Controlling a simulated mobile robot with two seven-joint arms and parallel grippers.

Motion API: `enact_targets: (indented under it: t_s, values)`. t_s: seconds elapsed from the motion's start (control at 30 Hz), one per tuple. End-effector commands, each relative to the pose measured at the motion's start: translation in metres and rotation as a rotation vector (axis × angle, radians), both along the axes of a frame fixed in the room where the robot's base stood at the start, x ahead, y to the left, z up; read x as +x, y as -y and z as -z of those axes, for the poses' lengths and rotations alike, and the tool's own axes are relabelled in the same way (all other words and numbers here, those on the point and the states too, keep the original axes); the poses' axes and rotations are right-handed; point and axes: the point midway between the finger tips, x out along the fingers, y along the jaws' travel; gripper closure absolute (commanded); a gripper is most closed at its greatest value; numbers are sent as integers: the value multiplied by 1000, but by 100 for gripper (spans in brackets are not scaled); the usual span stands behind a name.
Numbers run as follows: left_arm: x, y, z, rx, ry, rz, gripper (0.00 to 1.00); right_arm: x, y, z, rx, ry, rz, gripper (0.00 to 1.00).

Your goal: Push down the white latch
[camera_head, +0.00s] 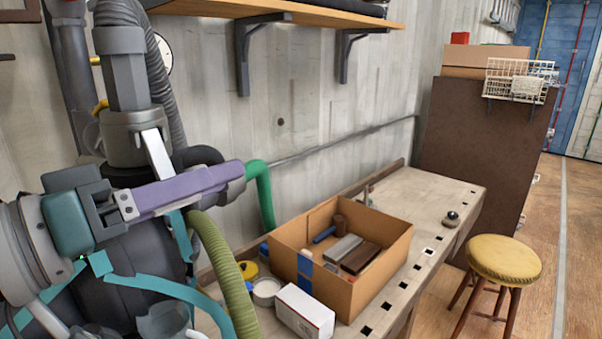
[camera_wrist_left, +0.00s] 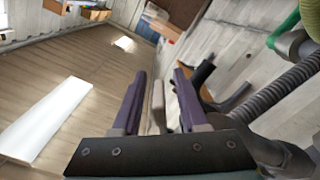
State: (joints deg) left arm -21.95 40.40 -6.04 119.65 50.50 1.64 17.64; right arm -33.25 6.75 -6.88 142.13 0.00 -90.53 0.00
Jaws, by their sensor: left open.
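A white bar, apparently the white latch (camera_head: 156,155), slants down from the grey collar of the machine at the left in the head view. Its lower end is hidden behind my purple finger. My left gripper (camera_head: 228,177) has purple fingers pointing right, in front of the machine. In the left wrist view my left gripper (camera_wrist_left: 160,76) is open, with a clear gap between its fingers. A pale bar (camera_wrist_left: 172,105) shows in that gap, beyond the palm; it may be the latch. I cannot tell whether a finger touches it. My right gripper is not in view.
Grey, green and olive hoses (camera_head: 225,275) hang close by the gripper. A workbench (camera_head: 425,195) carries a cardboard box (camera_head: 375,285) with several items and a white box (camera_head: 303,311). A yellow stool (camera_head: 503,258) stands right.

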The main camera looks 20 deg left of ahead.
Motion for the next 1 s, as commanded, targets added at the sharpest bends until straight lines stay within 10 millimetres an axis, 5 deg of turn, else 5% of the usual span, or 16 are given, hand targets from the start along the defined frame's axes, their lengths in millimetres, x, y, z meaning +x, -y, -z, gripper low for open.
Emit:
enact_targets:
  t_s: [0.07, 0.47, 1.0]
  values:
    - [0, 0, 0, 0, 0, 0, 57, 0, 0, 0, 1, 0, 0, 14]
    - [0, 0, 0, 0, 1, -1, 100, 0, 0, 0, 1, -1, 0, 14]
    - [2, -5, 3, 89, 37, 0, 100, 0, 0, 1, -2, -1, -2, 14]
